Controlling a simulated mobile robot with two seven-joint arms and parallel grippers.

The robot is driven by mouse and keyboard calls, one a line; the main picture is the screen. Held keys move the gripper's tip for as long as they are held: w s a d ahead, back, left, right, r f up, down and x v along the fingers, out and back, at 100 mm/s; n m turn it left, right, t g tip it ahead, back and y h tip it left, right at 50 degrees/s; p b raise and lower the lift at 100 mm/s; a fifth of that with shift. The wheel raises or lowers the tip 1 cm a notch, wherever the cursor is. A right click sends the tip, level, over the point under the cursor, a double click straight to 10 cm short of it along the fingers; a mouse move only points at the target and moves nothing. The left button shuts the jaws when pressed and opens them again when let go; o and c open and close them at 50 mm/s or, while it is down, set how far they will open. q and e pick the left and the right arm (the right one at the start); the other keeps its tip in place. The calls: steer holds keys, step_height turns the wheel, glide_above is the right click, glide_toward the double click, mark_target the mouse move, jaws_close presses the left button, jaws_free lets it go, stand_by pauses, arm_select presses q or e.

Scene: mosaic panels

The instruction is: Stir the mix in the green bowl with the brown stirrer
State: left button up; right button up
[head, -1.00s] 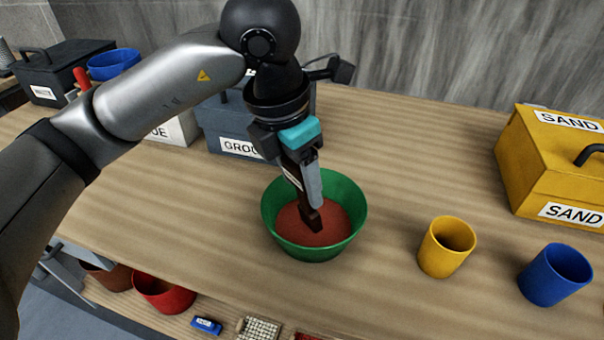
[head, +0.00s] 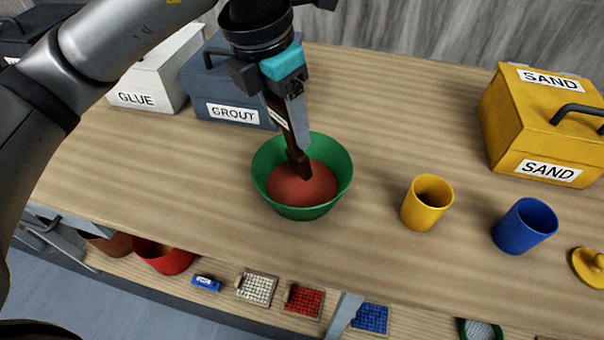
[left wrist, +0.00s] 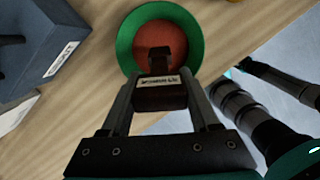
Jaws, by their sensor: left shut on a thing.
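The green bowl (head: 344,184) stands on the wooden workbench and holds a reddish-brown mix (head: 310,189). My left gripper (head: 285,112) is above the bowl, shut on the brown stirrer (head: 298,158). The stirrer points down, slightly tilted, with its tip at the mix; how deep it goes is hard to tell. In the left wrist view the stirrer (left wrist: 160,92) sits between both fingers, with a white label on it, and its end reaches over the mix (left wrist: 147,46) inside the green bowl (left wrist: 124,50). My right gripper is not in view.
A yellow cup (head: 426,203) and a blue cup (head: 524,226) stand right of the bowl. A yellow SAND box (head: 500,110) is at the right, a GROUT box (head: 210,75) and a GLUE box (head: 160,75) behind left. A yellow lid (head: 588,266) lies near the right edge. A lower shelf holds mosaic panels.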

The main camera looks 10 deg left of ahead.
arm_select(q)
steer(key=shift+r+p, duration=2)
steer(key=shift+r, duration=1.2)
